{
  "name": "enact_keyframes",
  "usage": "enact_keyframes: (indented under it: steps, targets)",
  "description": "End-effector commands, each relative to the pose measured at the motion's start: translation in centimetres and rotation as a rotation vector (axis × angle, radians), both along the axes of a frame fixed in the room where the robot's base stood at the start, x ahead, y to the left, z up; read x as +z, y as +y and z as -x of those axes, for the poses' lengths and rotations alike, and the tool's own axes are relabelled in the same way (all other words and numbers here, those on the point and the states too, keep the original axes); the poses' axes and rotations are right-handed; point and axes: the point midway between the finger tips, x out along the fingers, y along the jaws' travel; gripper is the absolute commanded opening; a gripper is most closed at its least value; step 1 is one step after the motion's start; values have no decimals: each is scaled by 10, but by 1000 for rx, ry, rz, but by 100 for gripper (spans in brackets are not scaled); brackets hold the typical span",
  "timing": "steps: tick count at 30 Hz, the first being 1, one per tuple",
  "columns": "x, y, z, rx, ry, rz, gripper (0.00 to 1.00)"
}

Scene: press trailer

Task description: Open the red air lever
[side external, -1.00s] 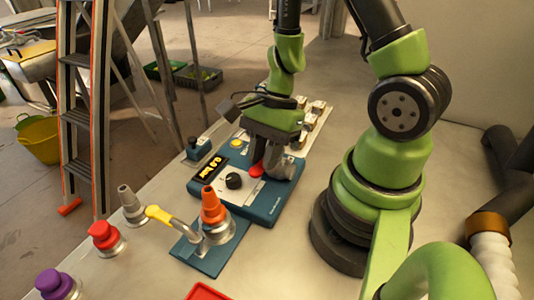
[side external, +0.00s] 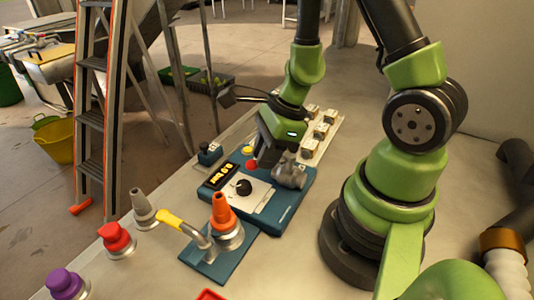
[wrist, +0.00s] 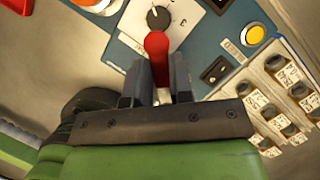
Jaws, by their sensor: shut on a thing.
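The red air lever (wrist: 156,48) stands between my two fingers in the wrist view. My gripper (wrist: 158,80) is shut on it. In the side view my gripper (side external: 262,158) is low over the blue panel (side external: 291,210), and only the lever's red end (side external: 252,165) shows beside the fingers. The grey valve fitting (side external: 289,172) sits just right of my gripper. The rest of the lever is hidden by the fingers.
A yellow-handled lever (side external: 172,218) and an orange-topped fitting (side external: 223,215) stand in front.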

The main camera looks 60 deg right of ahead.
Motion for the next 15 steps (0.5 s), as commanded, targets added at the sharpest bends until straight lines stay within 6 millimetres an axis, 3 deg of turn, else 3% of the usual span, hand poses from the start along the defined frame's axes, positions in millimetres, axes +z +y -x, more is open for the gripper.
enact_keyframes:
  steps: [14, 15]
  targets:
    - [0, -1, -3, -15, -6, 3, 0]
    - [0, -1, -3, -15, -6, 3, 25]
